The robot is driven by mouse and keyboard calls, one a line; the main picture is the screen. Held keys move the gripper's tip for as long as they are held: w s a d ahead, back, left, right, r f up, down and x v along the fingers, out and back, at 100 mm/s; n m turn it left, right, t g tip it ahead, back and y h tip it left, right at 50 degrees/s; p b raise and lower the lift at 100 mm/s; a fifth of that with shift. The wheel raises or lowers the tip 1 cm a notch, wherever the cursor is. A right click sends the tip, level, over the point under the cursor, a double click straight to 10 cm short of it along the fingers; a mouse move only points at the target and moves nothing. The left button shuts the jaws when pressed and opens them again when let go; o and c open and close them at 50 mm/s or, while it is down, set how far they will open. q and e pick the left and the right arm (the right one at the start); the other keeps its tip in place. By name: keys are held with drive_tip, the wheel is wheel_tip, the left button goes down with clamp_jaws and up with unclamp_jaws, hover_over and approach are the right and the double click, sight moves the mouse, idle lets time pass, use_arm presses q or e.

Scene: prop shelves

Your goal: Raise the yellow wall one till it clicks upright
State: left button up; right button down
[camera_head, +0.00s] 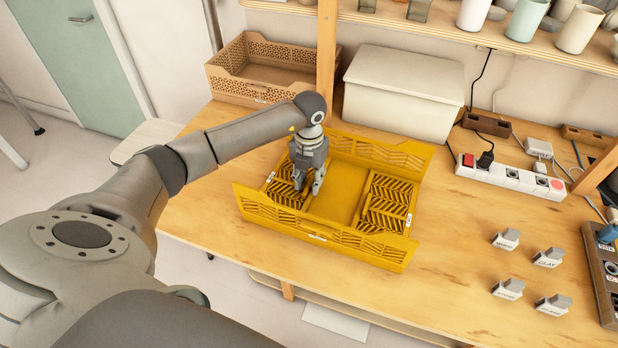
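A yellow folding crate (345,193) stands on the wooden table. Its long front wall (330,240) and long back wall (385,157) are up. Its two short slatted walls lie folded inward on the crate floor: the left wall (287,192) and the right wall (388,203). My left gripper (309,184) points down into the crate over the left folded wall, with its two fingers apart. The gripper hides part of that wall, and I cannot tell whether the fingers touch it. My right gripper is not in view.
A tan crate (262,65) and a white lidded box (403,92) stand behind, near a wooden post (327,45). A power strip (510,178) and several small labelled blocks (507,240) are on the right. A shelf with cups runs above. The table just right of the crate is clear.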

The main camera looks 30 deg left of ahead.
use_arm(q)
drive_tip(key=shift+f, duration=0.2)
drive_tip(key=shift+c, duration=0.3)
clamp_jaws()
drive_tip(key=shift+r, duration=0.1)
